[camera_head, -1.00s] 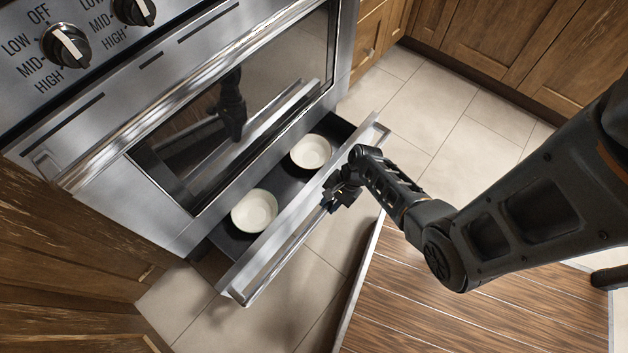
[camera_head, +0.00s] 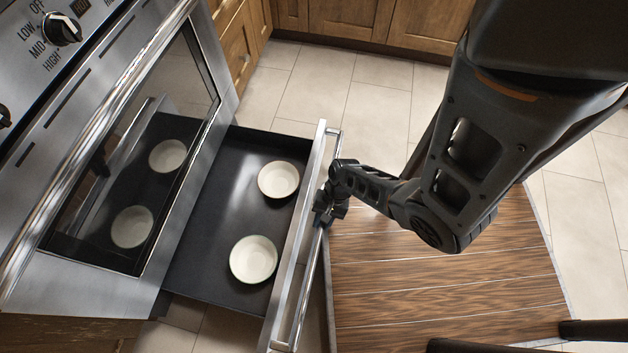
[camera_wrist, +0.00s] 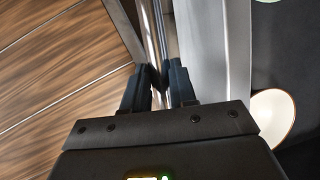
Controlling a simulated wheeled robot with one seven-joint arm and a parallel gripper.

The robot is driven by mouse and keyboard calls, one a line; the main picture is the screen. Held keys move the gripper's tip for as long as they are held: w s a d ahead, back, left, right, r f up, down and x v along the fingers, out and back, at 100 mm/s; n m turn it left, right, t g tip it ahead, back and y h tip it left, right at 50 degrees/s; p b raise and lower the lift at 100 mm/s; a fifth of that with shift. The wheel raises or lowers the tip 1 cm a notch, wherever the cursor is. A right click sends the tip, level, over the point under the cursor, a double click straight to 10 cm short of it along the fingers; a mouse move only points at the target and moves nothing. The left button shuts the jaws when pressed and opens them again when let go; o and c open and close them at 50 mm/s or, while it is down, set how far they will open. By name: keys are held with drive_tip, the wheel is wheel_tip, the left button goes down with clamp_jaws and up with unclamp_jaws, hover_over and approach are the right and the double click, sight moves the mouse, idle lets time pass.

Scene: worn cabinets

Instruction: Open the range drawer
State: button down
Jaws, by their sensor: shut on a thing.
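The range drawer (camera_head: 215,215) is a dark tray under the oven, pulled well out from the range. Its steel front carries a long bar handle (camera_head: 306,285). My gripper (camera_head: 325,212) is shut on the handle near the middle of its length. In the wrist view the two dark fingers of my gripper (camera_wrist: 164,82) stand on either side of the handle bar (camera_wrist: 155,30). The fingertips partly hide the bar there.
Two white bowls, one farther back (camera_head: 278,180) and one nearer (camera_head: 253,260), sit in the drawer. The steel oven door (camera_head: 105,190) above is closed. Wooden cabinets (camera_head: 345,18) stand at the back. Pale tiled floor (camera_head: 375,110) is open beyond the drawer.

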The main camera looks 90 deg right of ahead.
drive_tip(key=shift+s+f, duration=0.1)
drive_tip(key=shift+s, duration=0.05)
drive_tip(key=c, duration=0.9)
unclamp_jaws()
drive_tip(key=p+v, duration=0.3)
drive_tip(key=v, duration=0.5)
drive_tip(key=shift+a+f, duration=0.1)
